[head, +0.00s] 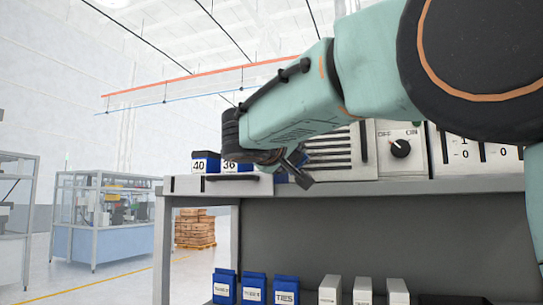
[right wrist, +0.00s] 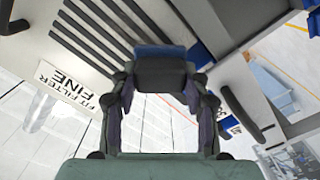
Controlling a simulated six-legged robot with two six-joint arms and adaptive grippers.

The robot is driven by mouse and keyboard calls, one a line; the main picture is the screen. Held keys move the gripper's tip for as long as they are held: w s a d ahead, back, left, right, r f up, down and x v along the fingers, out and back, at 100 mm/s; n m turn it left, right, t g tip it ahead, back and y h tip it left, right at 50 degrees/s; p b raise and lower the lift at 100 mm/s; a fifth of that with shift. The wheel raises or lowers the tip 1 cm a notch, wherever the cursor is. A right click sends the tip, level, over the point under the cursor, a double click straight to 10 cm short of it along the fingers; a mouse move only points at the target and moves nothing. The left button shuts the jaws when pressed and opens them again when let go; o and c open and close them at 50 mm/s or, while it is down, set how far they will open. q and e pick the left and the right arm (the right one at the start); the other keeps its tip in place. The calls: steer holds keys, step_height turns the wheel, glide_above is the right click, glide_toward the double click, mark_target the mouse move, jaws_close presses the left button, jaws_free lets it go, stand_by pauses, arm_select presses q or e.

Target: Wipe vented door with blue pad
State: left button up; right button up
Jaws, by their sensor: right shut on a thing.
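The vented door (head: 340,152) is a pale panel with dark horizontal slots, standing on the grey bench. My right arm crosses in front of it and hides its upper left part. In the right wrist view the door (right wrist: 82,52) shows its long dark slots at the upper left. My right gripper (head: 298,170) is in front of the door's left side. In the right wrist view its fingers (right wrist: 160,74) are shut on the blue pad (right wrist: 160,50). The pad lies over the slotted panel there; I cannot tell whether it touches. My left gripper is not in view.
Blue boxes marked 40 (head: 205,163) and 36 stand left of the door on the bench (head: 400,187). A panel with an OFF/ON knob (head: 400,148) is to the right. Blue binders (head: 254,290) and white boxes (head: 362,290) stand below. A label reading FILTER FINE (right wrist: 65,85) is near the slots.

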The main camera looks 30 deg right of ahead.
steer(key=shift+w+d+f, duration=0.1)
steer(key=shift+w, duration=0.15)
steer(key=shift+d, duration=0.15)
steer(key=shift+d, duration=0.1)
steer(key=shift+w+d, duration=0.15)
steer(key=shift+w, duration=0.2)
steer(key=shift+d, duration=0.2)
stand_by(0.4)
